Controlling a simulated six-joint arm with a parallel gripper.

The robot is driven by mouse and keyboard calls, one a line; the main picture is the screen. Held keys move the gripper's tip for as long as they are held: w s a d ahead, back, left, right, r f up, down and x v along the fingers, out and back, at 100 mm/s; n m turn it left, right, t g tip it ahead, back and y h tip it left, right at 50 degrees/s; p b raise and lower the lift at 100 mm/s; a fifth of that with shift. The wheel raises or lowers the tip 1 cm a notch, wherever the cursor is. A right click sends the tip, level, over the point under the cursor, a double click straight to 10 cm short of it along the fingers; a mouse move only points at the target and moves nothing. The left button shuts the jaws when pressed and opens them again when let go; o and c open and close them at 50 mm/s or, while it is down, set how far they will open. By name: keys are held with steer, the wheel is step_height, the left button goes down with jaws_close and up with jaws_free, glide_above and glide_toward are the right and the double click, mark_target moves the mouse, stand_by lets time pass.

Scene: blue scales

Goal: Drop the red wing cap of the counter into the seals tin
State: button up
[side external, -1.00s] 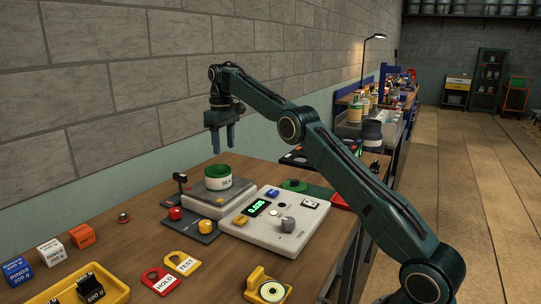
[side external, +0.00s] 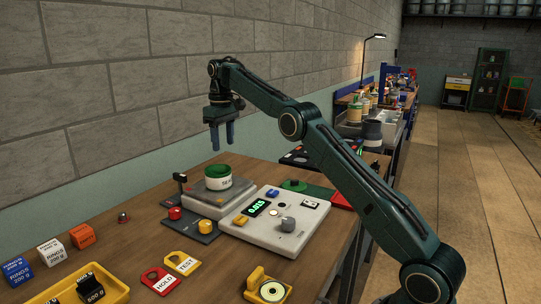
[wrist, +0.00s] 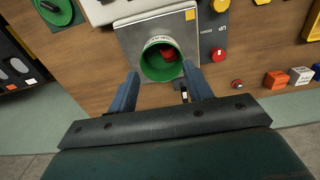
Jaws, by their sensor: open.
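The seals tin (side external: 217,183) is white with a green rim and stands upright on the scale's grey plate. In the wrist view its green inside (wrist: 154,69) is open to me. A red piece (wrist: 170,53), which looks like the wing cap, lies inside it; its exact shape is hard to make out. The tin's wall hides it in the side view. My gripper (side external: 222,147) is open and empty above the tin, apart from it. The counter (side external: 277,221) is a pale panel with a lit green display, right of the scale.
A dark plate with a red knob (side external: 175,213) and a yellow knob is in front of the scale. A small red-topped piece (side external: 123,217), orange, white and blue boxes, a yellow tray (side external: 118,293) and tags lie nearer. The wall runs behind the table.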

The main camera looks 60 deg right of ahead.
steer(key=s+a+r+t, duration=0.1)
steer(key=s+a+r, duration=0.5)
steer(key=s, duration=0.3)
steer(key=s+a+r+t, duration=0.2)
steer(key=s+a+r, duration=0.4)
steer(key=s, duration=0.2)
steer(key=s+a+f, duration=0.2)
steer(key=s+f, duration=0.2)
steer(key=s, duration=0.4)
steer(key=s+a+f+t, duration=0.1)
steer(key=s+f, duration=0.3)
steer(key=s, duration=0.4)
steer(key=s+a+f+t, duration=0.1)
steer(key=s+a+f, duration=0.2)
steer(key=s, duration=0.4)
steer(key=shift+s+a+f, duration=0.25)
steer(key=shift+s+f, duration=0.15)
steer(key=shift+f, duration=0.15)
